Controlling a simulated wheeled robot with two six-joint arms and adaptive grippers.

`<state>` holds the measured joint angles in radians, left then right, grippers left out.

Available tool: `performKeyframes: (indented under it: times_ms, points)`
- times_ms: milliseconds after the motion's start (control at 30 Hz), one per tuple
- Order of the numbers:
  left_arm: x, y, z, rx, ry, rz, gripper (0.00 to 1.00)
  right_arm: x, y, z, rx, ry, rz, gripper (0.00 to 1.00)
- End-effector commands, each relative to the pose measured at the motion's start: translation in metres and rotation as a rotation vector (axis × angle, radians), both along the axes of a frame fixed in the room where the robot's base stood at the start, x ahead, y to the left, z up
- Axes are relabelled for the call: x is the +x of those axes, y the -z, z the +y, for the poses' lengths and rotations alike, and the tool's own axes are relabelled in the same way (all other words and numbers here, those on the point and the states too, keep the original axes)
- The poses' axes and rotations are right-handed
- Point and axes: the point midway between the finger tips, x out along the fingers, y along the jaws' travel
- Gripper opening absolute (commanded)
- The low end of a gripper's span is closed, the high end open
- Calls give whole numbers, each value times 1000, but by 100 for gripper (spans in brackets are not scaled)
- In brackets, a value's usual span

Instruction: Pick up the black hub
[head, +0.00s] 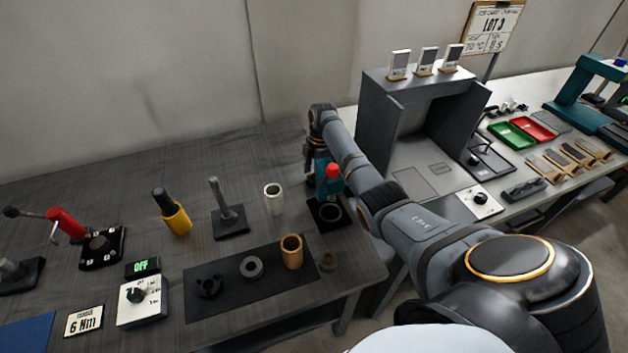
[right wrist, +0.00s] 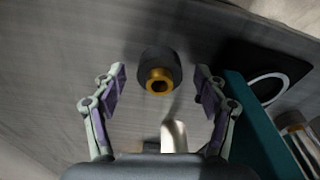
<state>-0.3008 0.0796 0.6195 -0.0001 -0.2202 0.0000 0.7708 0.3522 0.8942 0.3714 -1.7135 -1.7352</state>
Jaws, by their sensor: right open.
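A low black part with a raised centre (head: 208,285), which looks like the black hub, sits on the dark mat (head: 230,303) at the front of the left table. My right gripper (head: 312,172) is at the back right of that table, partly hidden behind the teal press, well away from this part. In the right wrist view the right gripper (right wrist: 160,88) is open and empty. A dark round piece with a brass hexagonal-holed centre (right wrist: 159,70) lies ahead between its fingers, apart from them; I cannot tell whether it is the hub. My left gripper is not in view.
The teal press (head: 327,180) with a red top stands close beside the right gripper. A grey ring (head: 251,267) and a brass sleeve (head: 291,250) share the mat. A white sleeve (head: 273,198) and an upright grey handle (head: 222,205) stand behind it.

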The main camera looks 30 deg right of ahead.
Motion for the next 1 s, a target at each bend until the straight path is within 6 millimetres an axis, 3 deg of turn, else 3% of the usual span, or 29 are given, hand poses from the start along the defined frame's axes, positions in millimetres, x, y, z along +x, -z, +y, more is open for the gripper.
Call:
performKeyframes:
  times_ms: [200,700,1000]
  points:
    - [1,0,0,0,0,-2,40,0,1,0,0,0,0,71]
    - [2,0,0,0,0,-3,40,0,1,0,0,0,0,3]
    - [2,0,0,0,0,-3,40,1,-7,0,0,0,-4,2]
